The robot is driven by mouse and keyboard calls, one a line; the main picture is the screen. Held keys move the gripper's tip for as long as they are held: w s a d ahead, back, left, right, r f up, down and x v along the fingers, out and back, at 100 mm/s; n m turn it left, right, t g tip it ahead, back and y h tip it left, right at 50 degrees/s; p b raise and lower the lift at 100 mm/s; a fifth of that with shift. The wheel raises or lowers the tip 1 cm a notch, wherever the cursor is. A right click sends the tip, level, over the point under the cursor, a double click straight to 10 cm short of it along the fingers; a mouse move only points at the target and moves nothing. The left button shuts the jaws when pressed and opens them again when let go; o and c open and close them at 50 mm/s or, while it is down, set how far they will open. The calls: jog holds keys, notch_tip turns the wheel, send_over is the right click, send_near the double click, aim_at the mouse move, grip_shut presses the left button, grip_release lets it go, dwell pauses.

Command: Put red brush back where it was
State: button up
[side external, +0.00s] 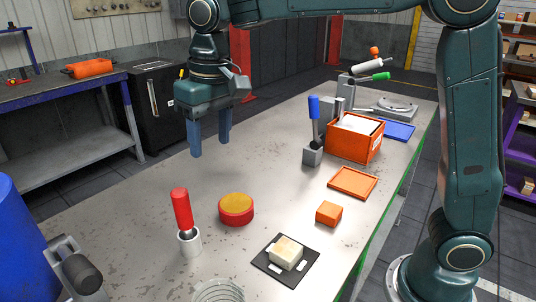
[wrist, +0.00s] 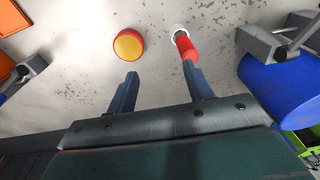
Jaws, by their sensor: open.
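The red brush (side external: 182,209) stands upright, with its red handle up, in a small white cup (side external: 190,243) at the front left of the table. In the wrist view the red brush (wrist: 186,47) and the white cup (wrist: 177,28) show beyond my right finger, which overlaps the handle's lower end in the picture. My gripper (side external: 210,146) is open and empty. It hangs above the table, behind the brush and apart from it in the side view. Its two fingers (wrist: 160,80) also show in the wrist view with nothing between them.
A red and yellow round tin (side external: 236,209) stands right of the brush. An orange block (side external: 329,212), an orange tray (side external: 352,183) and a black pad (side external: 270,265) lie along the right side.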

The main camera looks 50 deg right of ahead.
jog(key=s+d+r+t, duration=0.2)
jog(key=s+d, duration=0.8)
jog(key=s, duration=0.2)
jog(key=s+d+f+t, duration=0.1)
jog(key=s+d+f, duration=0.1)
jog(key=s, duration=0.4)
jog(key=s+d+f+t, duration=0.1)
jog(key=s+d+f, duration=0.1)
jog(key=s, duration=0.3)
jog(key=shift+s+d+f, duration=0.15)
jog(key=shift+s+f, duration=0.25)
jog(key=shift+f, duration=0.35)
